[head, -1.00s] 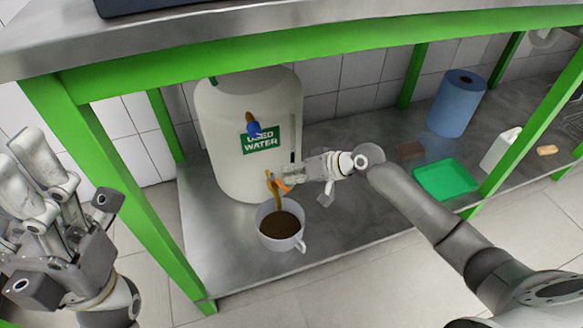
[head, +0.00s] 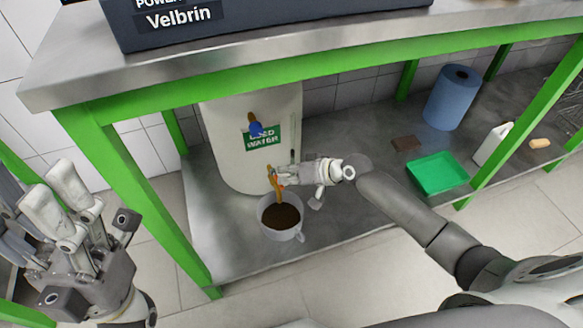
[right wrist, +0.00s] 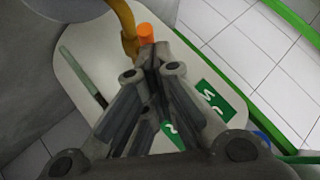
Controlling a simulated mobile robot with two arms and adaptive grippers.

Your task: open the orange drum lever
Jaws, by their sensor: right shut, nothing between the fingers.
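The white drum (head: 225,150) with a green USED WATER label stands on the lower metal shelf in the head view. A brass-coloured tap (right wrist: 128,28) and its orange lever (right wrist: 146,34) show at the top of the right wrist view. My right gripper (head: 279,175) is shut and empty at the tap, fingertips close to the lever; I cannot tell whether they touch. In the head view the fingers mostly hide the lever. A grey mug (head: 281,236) holding dark brown liquid stands below the tap. My left gripper (head: 56,190) is open and empty, left of the bench.
A green bench leg (head: 135,195) stands between my left gripper and the drum. A green tray (head: 438,171), blue paper roll (head: 452,97) and white bottle (head: 493,144) are farther right on the shelf.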

